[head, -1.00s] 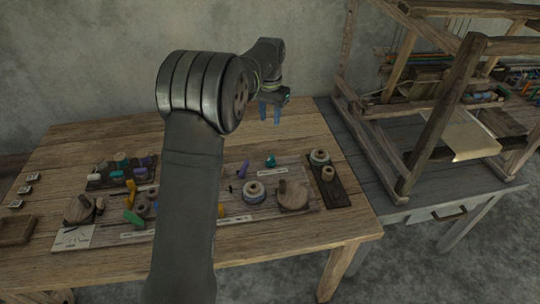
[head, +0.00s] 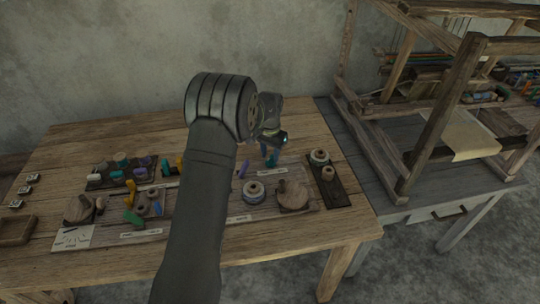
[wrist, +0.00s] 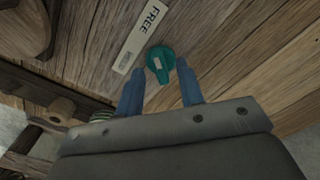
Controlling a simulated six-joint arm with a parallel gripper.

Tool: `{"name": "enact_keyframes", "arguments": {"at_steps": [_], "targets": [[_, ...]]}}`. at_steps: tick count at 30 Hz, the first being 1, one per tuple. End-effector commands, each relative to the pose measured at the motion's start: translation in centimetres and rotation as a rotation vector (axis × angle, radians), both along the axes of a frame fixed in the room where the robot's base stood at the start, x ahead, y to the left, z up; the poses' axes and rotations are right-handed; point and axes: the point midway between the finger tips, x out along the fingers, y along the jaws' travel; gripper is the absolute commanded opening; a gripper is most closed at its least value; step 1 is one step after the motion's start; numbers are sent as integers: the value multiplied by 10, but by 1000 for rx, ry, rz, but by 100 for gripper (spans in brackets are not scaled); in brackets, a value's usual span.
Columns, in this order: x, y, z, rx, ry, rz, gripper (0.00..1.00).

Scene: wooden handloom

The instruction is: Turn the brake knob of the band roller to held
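The teal brake knob (wrist: 160,63) lies on the wooden board in the wrist view, with a small pale mark on its top. A white label (wrist: 142,38) reading "FREE" is beside it. My gripper (wrist: 160,70) is open, its two blue fingers apart with the knob between and just beyond their tips; I cannot tell the remaining height. In the head view my gripper (head: 270,158) is over the board's far right part, and the knob there is hard to tell from the fingers. A round wooden piece with a peg (head: 293,195) stands nearer the camera.
A white-and-blue spool (head: 254,192) sits left of the round piece. A dark tray (head: 340,192) with spools stands to the right. Colored pieces (head: 122,172) crowd the board's left side. The wooden loom (head: 440,110) stands on the grey table at the right.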

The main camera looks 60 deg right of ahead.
Motion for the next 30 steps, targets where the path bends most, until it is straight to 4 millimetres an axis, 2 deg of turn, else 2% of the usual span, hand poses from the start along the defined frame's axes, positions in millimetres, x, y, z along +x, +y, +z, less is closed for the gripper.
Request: {"name": "enact_keyframes", "arguments": {"at_steps": [4,12,18,30], "targets": [[0,0,-9,0,0,0,35],[0,0,-10,-1,0,0,35],[0,0,-10,-1,0,0,0],[0,0,-10,0,0,50,0]]}}
